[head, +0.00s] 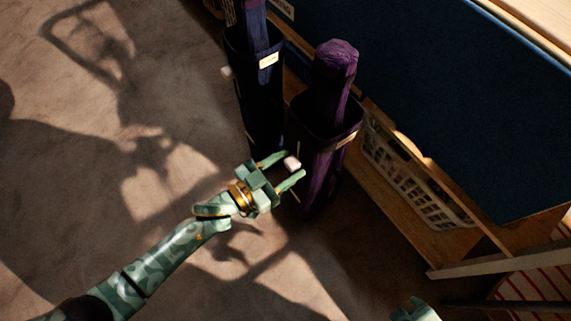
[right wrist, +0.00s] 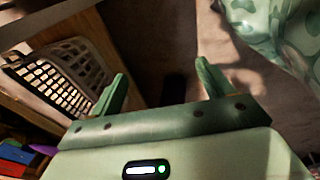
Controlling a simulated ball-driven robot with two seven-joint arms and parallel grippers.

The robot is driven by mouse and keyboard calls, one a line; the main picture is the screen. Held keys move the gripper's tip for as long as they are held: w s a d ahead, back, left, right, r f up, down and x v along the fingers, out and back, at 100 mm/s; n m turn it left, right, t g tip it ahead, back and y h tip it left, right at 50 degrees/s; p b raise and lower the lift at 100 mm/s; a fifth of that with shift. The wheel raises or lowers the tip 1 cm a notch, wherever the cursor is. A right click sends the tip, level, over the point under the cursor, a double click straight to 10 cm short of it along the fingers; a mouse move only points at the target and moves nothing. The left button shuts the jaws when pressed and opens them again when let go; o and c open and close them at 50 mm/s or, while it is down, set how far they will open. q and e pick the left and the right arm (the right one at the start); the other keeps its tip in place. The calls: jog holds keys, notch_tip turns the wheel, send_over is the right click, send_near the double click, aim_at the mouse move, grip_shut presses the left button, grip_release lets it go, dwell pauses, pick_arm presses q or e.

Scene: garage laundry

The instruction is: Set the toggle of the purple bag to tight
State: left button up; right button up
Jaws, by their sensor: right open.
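The purple bag (head: 318,170) stands upright in the middle of the head view, with a rolled purple bundle (head: 335,70) sticking out of its mouth. Its pale pinkish toggle (head: 291,163) is a small block on the bag's left side. My left gripper (head: 294,164) reaches in from the lower left with its fingers apart, one on each side of the toggle. I cannot tell if either finger touches it. My right gripper (right wrist: 163,86) is open and empty in the right wrist view; only a part of it shows at the bottom of the head view.
A dark navy bag (head: 256,95) with its own pale toggle (head: 226,71) stands just behind, to the left. A white laundry basket (head: 415,180) sits on a wooden shelf at right and also shows in the right wrist view (right wrist: 60,75). The floor at left is clear.

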aim_at(300, 143)
pick_arm(q)
grip_shut()
jog(key=shift+r, duration=0.25)
notch_tip(300, 143, up, 4)
jog(key=p, duration=0.4)
jog(key=shift+r, duration=0.1)
notch_tip(300, 143, up, 3)
jog(key=p, duration=0.3)
pick_arm(e)
jog(key=s+d+f+g, duration=0.1)
jog(key=s+d+f, duration=0.1)
jog(key=s+f, duration=0.2)
jog(key=s+d+f+g, duration=0.2)
jog(key=s+f, duration=0.3)
jog(key=s, duration=0.6)
jog(key=shift+f+g+h, duration=0.25)
jog(key=shift+g+h, duration=0.05)
jog(key=shift+s, duration=0.1)
pick_arm(q)
jog(key=shift+o, duration=1.2)
grip_release()
pick_arm(e)
jog(key=shift+a, duration=0.1)
